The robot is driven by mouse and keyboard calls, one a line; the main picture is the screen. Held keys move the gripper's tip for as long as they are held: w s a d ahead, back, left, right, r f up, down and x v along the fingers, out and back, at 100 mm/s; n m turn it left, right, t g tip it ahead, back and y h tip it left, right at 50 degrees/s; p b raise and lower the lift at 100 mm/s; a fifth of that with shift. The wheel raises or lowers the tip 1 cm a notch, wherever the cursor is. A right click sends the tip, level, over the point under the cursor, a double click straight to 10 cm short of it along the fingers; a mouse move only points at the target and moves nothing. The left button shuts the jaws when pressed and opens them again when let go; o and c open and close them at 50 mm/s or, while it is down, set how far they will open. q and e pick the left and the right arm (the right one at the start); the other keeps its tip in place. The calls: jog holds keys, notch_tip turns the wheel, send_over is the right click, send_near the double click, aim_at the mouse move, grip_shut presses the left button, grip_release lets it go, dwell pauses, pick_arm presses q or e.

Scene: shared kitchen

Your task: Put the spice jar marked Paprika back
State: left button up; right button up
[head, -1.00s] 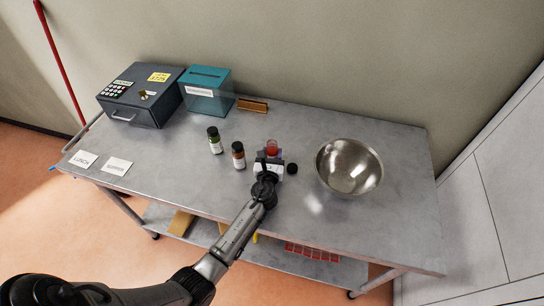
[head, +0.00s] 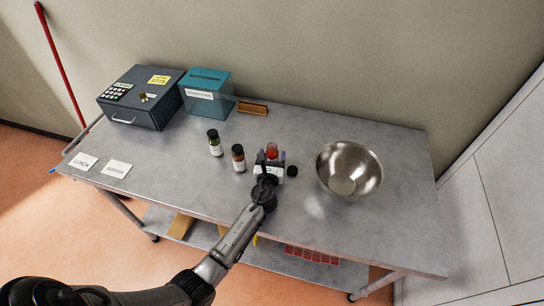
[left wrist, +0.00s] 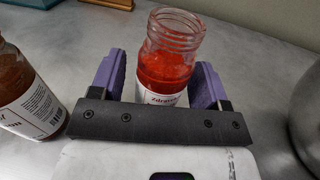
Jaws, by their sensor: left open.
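An open glass jar of red powder (head: 272,150) stands upright on the metal table. In the left wrist view the same jar (left wrist: 168,68) shows bare screw threads and a partly hidden white label, not clearly readable. My left gripper (head: 269,160) is open, with its purple fingers on either side of this jar; small gaps show. A round black lid (head: 292,171) lies just right of the gripper. A dark-capped jar of brown spice (head: 238,158) stands to the left, and a jar of green spice (head: 214,142) beyond it. My right gripper is not in view.
A steel bowl (head: 349,168) stands to the right. A grey keypad box (head: 143,97), a teal box (head: 207,93) and a small wooden rack (head: 252,107) stand at the back. Two white cards lie at the left end. The table's front middle is clear.

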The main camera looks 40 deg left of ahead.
pick_arm(q)
jog(key=p+v, duration=0.1)
jog(key=v, duration=1.1)
